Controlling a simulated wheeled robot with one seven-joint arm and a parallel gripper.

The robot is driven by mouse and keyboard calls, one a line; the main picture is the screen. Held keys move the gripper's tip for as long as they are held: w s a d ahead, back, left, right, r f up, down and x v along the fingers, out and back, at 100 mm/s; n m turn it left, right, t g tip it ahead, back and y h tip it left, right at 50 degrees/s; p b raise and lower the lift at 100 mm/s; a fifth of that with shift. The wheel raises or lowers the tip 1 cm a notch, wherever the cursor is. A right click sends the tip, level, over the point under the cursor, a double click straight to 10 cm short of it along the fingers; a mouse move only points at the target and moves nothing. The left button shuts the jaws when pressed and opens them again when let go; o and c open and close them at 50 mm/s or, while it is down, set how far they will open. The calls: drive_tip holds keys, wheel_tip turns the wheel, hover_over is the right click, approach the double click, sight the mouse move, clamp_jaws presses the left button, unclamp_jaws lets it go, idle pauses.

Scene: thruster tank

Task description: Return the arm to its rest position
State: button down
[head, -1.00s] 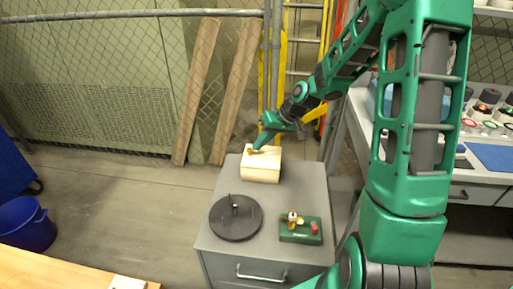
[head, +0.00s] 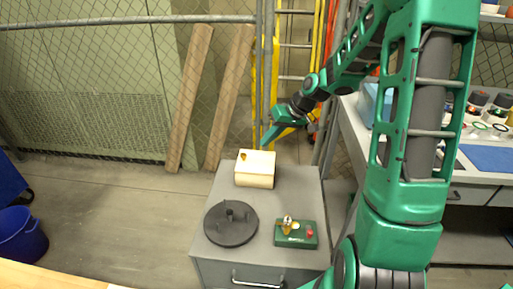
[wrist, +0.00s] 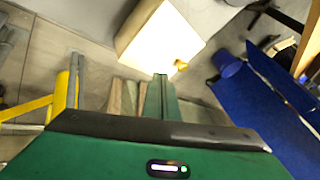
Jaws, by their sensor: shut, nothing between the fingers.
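My gripper (head: 265,143) is at the end of my green arm, above the back edge of the grey cabinet. Its fingers are shut and empty. In the wrist view the closed green fingers (wrist: 161,92) point toward a cream box (wrist: 160,38) with a small yellow piece (wrist: 181,65) on it. In the head view the cream box (head: 255,170) sits at the back of the cabinet top, just below the fingertips, and the fingers look apart from it.
The grey cabinet (head: 213,268) also carries a dark round plate with pegs (head: 231,223) and a green block with small fittings (head: 296,234). A workbench (head: 349,137) stands right, a mesh fence (head: 100,80) behind. A blue bucket (head: 22,236) is on the floor at left.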

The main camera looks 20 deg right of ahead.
drive_tip(key=v, duration=0.7)
drive_tip(key=s+d+m+g+h, duration=0.1)
drive_tip(key=s+m+g+h, duration=0.1)
drive_tip(key=s, duration=1.4)
drive_tip(key=s+d+r+m+g+h, duration=0.1)
drive_tip(key=s+m, duration=0.3)
drive_tip(key=s, duration=1.3)
drive_tip(key=shift+s+d+r+m+g+h, duration=0.15)
drive_tip(key=shift+d+r+m+g+h, duration=0.25)
drive_tip(key=shift+g+h, duration=0.45)
